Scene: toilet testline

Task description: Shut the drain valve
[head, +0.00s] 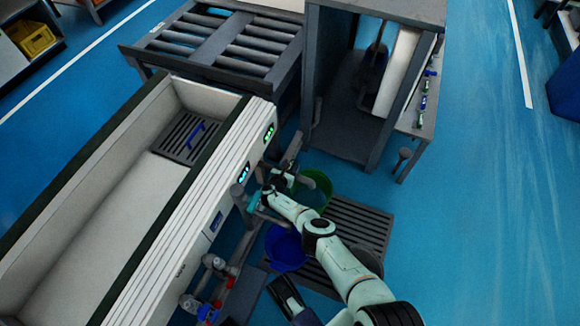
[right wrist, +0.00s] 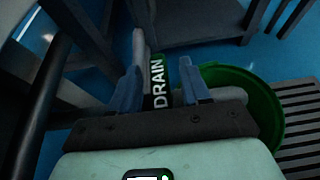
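The drain valve's dark label marked DRAIN (right wrist: 157,80) shows in the right wrist view, between the two blue fingers of my right gripper (right wrist: 162,92). The fingers stand apart, with the label behind or between them; I cannot tell whether they touch the valve. In the head view my right gripper (head: 268,188) is beside the front of the long white trough, among grey pipes. The valve's handle is not clear there, being small and partly covered by my gripper.
A green bucket (head: 318,188) stands just right of my right gripper, and a blue bucket (head: 286,248) is below it. A slatted floor grate (head: 362,222) lies under the arm. The white trough (head: 100,200) bounds the left. Blue floor is open at right.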

